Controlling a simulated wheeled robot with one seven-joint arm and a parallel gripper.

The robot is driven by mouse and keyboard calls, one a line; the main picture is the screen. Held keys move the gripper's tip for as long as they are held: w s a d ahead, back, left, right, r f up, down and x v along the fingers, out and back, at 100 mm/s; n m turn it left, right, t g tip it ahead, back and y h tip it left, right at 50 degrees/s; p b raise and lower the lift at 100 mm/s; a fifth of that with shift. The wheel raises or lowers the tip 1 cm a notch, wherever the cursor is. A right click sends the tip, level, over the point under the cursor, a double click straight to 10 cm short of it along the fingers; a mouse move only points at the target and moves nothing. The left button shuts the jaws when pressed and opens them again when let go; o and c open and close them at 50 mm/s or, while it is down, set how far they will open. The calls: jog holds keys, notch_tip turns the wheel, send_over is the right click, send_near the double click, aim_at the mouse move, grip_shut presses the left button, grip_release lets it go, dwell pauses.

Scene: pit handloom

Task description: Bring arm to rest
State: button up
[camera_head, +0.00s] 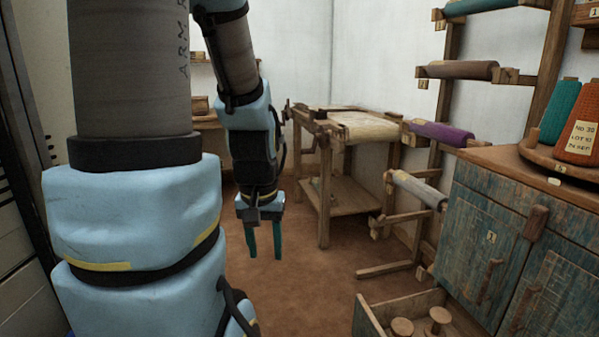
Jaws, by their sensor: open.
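My gripper (263,240) hangs at the end of my arm, left of the picture's middle, with its teal fingers pointing down. The two fingers are apart, and nothing shows between them. It is above the brown floor (300,290), clear of the furniture. My blue and grey arm fills much of the left side and hides what is behind it.
A wooden table (322,190) with a lower shelf stands behind, right of my gripper. A rack (443,95) holds several cloth rolls. At right, a blue-green cabinet (480,235) bears thread cones (580,135). An open drawer (372,322) with wooden spools (439,318) juts out below.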

notch_tip(320, 180, up, 15)
jog(key=p, duration=1.4)
jog(key=shift+r, duration=0.2)
